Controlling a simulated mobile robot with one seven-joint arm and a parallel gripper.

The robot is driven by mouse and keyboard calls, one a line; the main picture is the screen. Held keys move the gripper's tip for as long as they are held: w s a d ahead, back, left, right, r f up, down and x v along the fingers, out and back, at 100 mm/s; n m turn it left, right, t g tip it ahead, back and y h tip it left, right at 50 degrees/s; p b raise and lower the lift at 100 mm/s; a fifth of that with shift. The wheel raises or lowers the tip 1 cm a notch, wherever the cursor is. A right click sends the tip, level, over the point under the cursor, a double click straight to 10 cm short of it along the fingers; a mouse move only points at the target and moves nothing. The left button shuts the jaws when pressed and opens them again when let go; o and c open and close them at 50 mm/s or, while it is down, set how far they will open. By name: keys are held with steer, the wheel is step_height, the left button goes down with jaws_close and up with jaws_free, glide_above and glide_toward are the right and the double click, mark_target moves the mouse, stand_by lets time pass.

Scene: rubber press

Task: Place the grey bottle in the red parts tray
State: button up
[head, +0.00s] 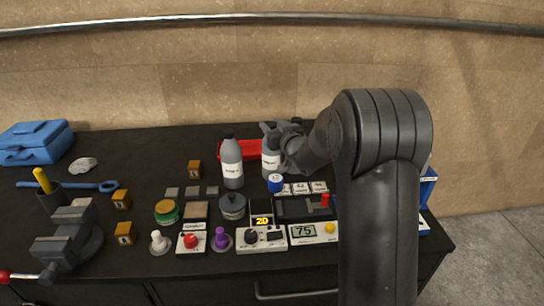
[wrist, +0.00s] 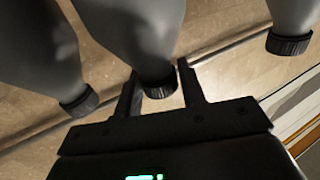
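Two grey bottles with dark caps show in the head view. The left bottle (head: 232,168) stands upright on the bench. The other bottle (head: 270,160) is upright just right of it, with its top hidden by my gripper (head: 279,137). In the wrist view, a middle bottle (wrist: 140,35) has its cap between the fingers of my gripper (wrist: 160,85), with narrow gaps beside the cap. Two more grey bottles flank it, at left (wrist: 38,45) and right (wrist: 295,12). The red parts tray (head: 250,146) lies behind the bottles, partly hidden by them.
A grey jar (head: 232,206), a blue-topped item (head: 275,183) and several instruments crowd the bench in front. A yellow block (head: 195,168) lies left of the bottles. A vise (head: 70,240) and blue toolbox (head: 35,143) stand at far left.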

jaws_close()
steer(key=shift+r, duration=0.15)
stand_by(0.5)
